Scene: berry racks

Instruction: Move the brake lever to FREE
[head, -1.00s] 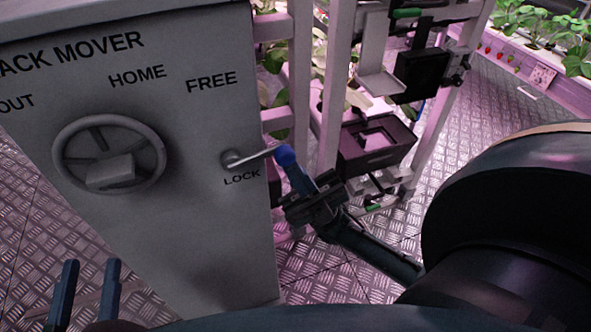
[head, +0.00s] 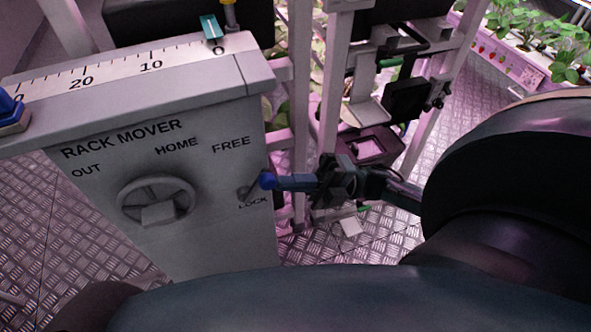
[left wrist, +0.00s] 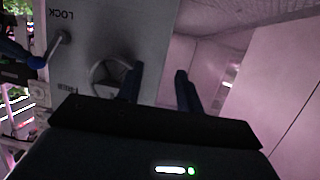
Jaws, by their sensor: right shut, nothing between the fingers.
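My left gripper (left wrist: 158,82) is open and empty in front of the panel.
A handwheel (head: 157,200) sits left of the lever under OUT and HOME. A ruler scale (head: 120,70) with a teal pointer (head: 210,27) runs along the top. White rack posts (head: 328,100) and a dark box (head: 370,146) stand right of the panel, close to my right gripper.

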